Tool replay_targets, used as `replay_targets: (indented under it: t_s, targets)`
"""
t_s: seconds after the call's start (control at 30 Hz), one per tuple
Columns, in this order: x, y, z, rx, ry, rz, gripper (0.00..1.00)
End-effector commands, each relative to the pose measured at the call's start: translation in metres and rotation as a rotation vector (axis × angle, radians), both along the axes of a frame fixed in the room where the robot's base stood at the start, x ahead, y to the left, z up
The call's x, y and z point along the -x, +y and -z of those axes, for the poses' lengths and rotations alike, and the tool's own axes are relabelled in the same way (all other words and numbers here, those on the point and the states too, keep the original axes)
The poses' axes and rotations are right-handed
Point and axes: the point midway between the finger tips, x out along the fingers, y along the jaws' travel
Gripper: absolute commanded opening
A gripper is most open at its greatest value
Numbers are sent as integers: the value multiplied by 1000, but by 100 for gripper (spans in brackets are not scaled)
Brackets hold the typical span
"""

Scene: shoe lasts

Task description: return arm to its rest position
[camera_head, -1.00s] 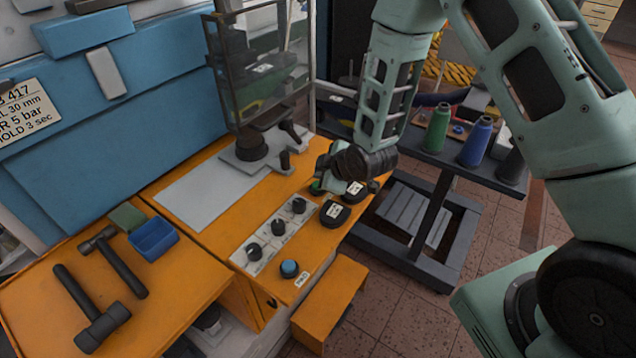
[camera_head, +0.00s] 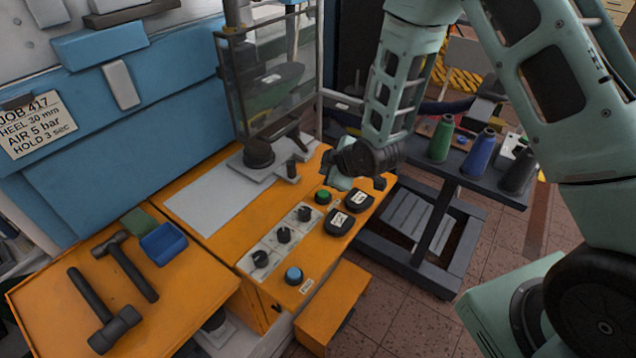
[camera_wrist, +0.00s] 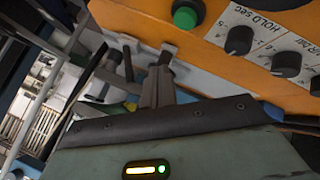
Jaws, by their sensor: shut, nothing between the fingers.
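My arm reaches in from the right in the head view, its pale green links ending in a dark wrist. My gripper (camera_head: 338,166) is shut and empty, above the orange machine top (camera_head: 225,222) and just behind the green button (camera_head: 323,196). In the wrist view my closed fingers (camera_wrist: 158,88) point away from the camera with nothing between them. The green button (camera_wrist: 186,16) is near the top there, apart from the fingers. The fingertips are partly hidden by the wrist in the head view.
A clear guard (camera_head: 243,95) encloses a green shape. A dark rack (camera_head: 440,170) holds several spools. Hammers (camera_head: 105,300) lie on the left orange bench.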

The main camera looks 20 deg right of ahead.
Motion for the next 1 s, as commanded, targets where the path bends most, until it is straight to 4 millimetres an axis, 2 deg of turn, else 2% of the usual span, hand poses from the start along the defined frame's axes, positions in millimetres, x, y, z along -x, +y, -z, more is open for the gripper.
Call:
replay_targets:
  t_s: [0.23,0.37,0.47,0.6,0.67,0.7,0.9,1.0]
  targets:
    - [3,5,-5,-9,15,2,0]
    - [20,26,-27,-53,95,21,0]
    - [52,51,-55,-95,213,48,0]
    - [115,79,-94,-128,399,106,0]
    - [145,86,-109,-126,476,134,0]
    - [167,89,-118,-119,527,155,0]
    - [264,84,-156,-48,716,272,0]
    - [297,77,-166,-10,770,324,0]
